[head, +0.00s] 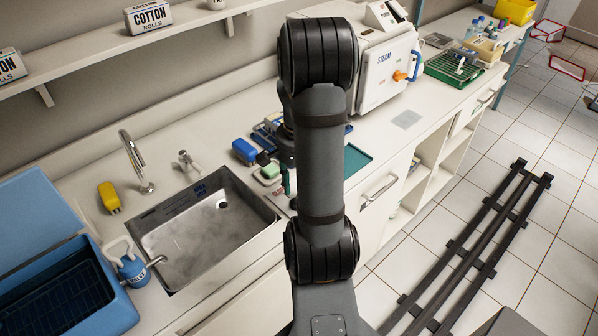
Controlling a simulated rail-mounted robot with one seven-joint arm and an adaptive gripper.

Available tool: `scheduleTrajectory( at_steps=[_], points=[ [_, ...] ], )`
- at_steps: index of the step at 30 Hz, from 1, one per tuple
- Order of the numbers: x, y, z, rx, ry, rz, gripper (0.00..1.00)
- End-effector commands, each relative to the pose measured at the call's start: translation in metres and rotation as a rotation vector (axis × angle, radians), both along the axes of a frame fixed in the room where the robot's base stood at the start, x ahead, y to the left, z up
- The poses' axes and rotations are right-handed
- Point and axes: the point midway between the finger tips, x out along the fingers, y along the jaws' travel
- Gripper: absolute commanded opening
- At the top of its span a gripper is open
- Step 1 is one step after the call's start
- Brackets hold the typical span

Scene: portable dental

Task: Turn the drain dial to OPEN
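A blue, round valve body (132,270) with white lettering stands at the right front of the open blue tank (60,290), at lower left. A white handle rises from it and a metal spout points over the sink. It may be the drain dial, but I cannot read any OPEN mark or its setting. My arm runs up the middle of the head view. Only a dark part of my wrist and gripper (286,148) shows at its left edge, over the counter right of the sink. The fingertips are hidden, and the gripper is well apart from the valve.
The steel sink (165,268) lies between tank and arm, with a tall faucet (135,160) behind it. A yellow bottle (109,197) and blue item (244,151) stand nearby. A white steam unit (380,65) with an orange knob is at the back right. A shelf overhangs the left.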

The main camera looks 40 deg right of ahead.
Motion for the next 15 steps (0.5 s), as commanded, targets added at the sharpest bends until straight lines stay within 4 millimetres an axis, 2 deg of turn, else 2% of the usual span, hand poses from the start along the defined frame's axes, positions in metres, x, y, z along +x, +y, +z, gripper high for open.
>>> scheduleTrajectory(
  at_steps=[3, 9, 15],
  points=[
    [0.002, -0.001, 0.027, -0.005, -0.007, 0.0, 0.36],
    [0.001, -0.001, 0.068, -0.004, -0.006, -0.001, 0.36],
    [0.001, -0.001, 0.091, -0.002, -0.002, 0.0, 0.36]
  ],
)
